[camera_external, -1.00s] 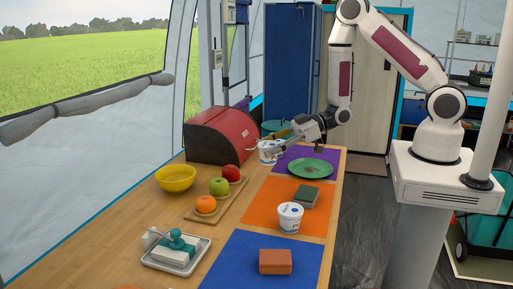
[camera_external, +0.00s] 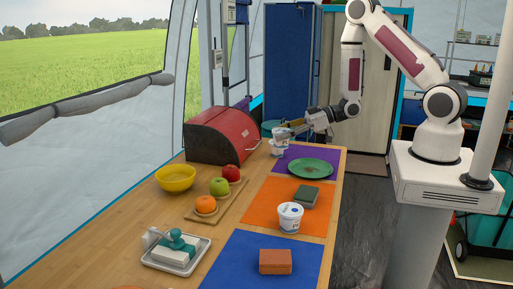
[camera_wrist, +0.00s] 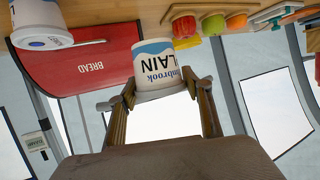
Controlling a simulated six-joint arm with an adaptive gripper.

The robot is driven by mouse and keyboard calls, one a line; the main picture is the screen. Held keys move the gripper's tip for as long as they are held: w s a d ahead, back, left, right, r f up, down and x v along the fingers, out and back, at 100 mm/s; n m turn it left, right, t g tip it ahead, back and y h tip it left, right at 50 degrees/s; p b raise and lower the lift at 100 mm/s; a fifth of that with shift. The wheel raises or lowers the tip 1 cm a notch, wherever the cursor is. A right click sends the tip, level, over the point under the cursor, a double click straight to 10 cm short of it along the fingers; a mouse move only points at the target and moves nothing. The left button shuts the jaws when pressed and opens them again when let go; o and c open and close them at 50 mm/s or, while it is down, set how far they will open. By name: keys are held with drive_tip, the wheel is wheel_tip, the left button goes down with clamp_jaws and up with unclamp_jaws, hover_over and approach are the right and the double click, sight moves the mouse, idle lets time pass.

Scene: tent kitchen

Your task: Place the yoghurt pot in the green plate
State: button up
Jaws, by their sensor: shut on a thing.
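My gripper (camera_external: 287,130) is shut on a white yoghurt pot with a blue band (camera_external: 281,133), held in the air above the table's far end. In the wrist view the held pot (camera_wrist: 158,65) sits between the fingertips, its lettering upside down in the picture. A second, similar pot (camera_external: 277,150) stands on the table just below it; a pot also shows at the left of the wrist view (camera_wrist: 42,30). The green plate (camera_external: 311,168) lies on the purple mat, to the right of and nearer than my gripper, and looks empty. Another pot (camera_external: 290,217) stands on the orange mat.
A red bread bin (camera_external: 222,135) stands left of my gripper. A yellow bowl (camera_external: 175,178) and a board with fruit (camera_external: 219,207) are nearer. A dark green sponge-like block (camera_external: 306,196) lies beyond the orange mat's pot. An orange-brown block (camera_external: 275,261) rests on the blue mat.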

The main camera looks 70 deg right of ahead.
drive_tip(key=s+d, duration=0.6)
drive_tip(key=d, duration=0.2)
drive_tip(key=n+g+y, duration=0.1)
drive_tip(key=n+y, duration=0.1)
hover_over(310, 169)
drive_tip(key=shift+s+a+r, duration=0.1)
drive_tip(key=shift+a+r, duration=0.05)
drive_tip(key=shift+r, duration=0.15)
drive_tip(key=shift+f, duration=0.1)
drive_tip(key=shift+f, duration=2.85)
drive_tip(key=shift+f, duration=2.05)
drive_tip(key=shift+f, duration=0.1)
